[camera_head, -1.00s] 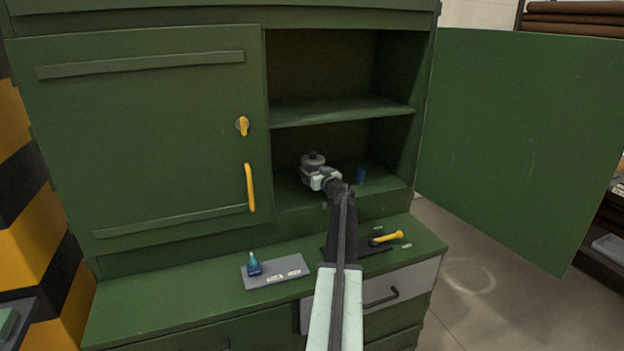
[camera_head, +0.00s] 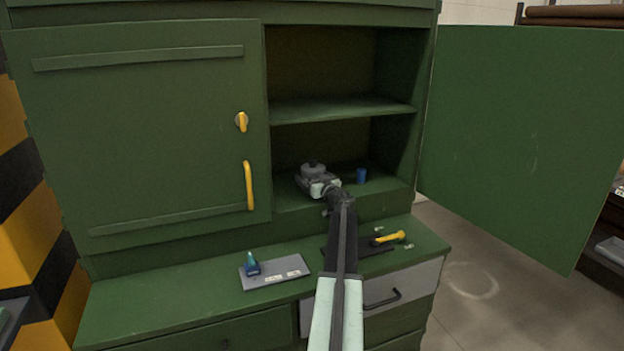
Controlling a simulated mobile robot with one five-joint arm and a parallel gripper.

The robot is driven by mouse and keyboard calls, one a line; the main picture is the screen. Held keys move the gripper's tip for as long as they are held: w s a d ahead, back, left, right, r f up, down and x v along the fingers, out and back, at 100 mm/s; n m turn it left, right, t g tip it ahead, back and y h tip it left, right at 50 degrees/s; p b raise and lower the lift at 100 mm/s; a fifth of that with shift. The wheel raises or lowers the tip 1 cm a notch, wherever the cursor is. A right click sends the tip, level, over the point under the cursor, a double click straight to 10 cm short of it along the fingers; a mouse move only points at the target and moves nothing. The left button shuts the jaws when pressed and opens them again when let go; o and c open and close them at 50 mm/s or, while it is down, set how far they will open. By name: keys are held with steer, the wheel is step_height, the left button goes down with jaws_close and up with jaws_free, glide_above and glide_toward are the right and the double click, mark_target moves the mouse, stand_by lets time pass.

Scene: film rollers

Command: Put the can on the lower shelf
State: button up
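A small blue can (camera_head: 361,176) stands upright on the lower shelf (camera_head: 386,187) of the open green cabinet, toward its right side. My arm reaches up from the bottom of the view into this compartment. My gripper (camera_head: 312,178) is over the lower shelf, left of the can, with a visible gap between them. Its fingertips are hidden or too small to make out, so its opening does not show.
The upper shelf (camera_head: 340,109) is empty. The cabinet's right door (camera_head: 520,140) stands wide open; the left door (camera_head: 140,130) is closed. A yellow-handled tool (camera_head: 388,238) and a grey tray (camera_head: 285,271) with a small teal-tipped bottle (camera_head: 252,264) lie on the counter below.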

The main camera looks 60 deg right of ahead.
steer(key=shift+r, duration=0.2)
steer(key=v, duration=1.2)
